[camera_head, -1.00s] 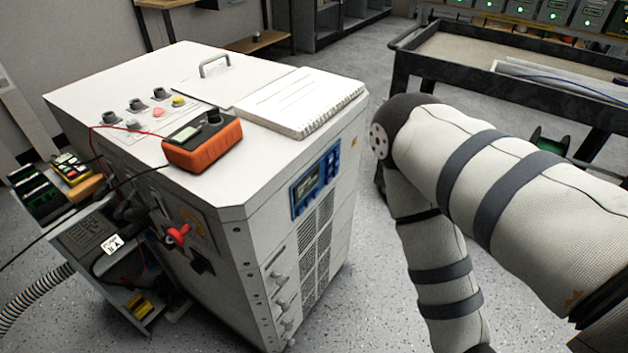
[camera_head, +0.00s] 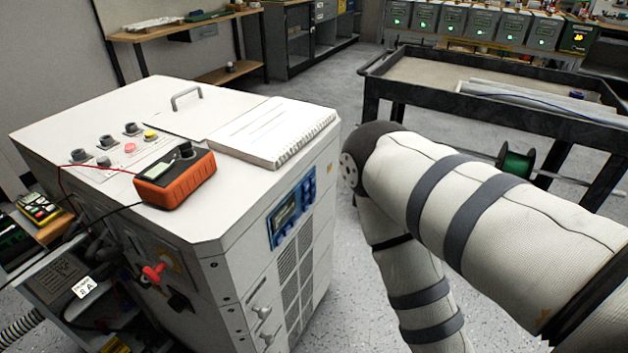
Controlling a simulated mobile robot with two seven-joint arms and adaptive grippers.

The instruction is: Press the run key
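A white cabinet (camera_head: 190,228) stands at the left in the head view. Its front carries a blue-framed control panel (camera_head: 292,210) with a small display and blue keys; I cannot make out which one is the run key. On the cabinet's top are several round knobs and buttons, among them a red button (camera_head: 130,148) and a yellow one (camera_head: 151,135). My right arm comes in from the right and bends downward beside the cabinet, apart from the panel. Its gripper is below the picture. My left gripper is not in view.
An orange meter (camera_head: 175,178) with leads and a spiral notebook (camera_head: 272,132) lie on the cabinet. A red switch handle (camera_head: 154,273) is on its side. A dark cart (camera_head: 500,112) stands behind my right arm. Grey floor is clear between cabinet and cart.

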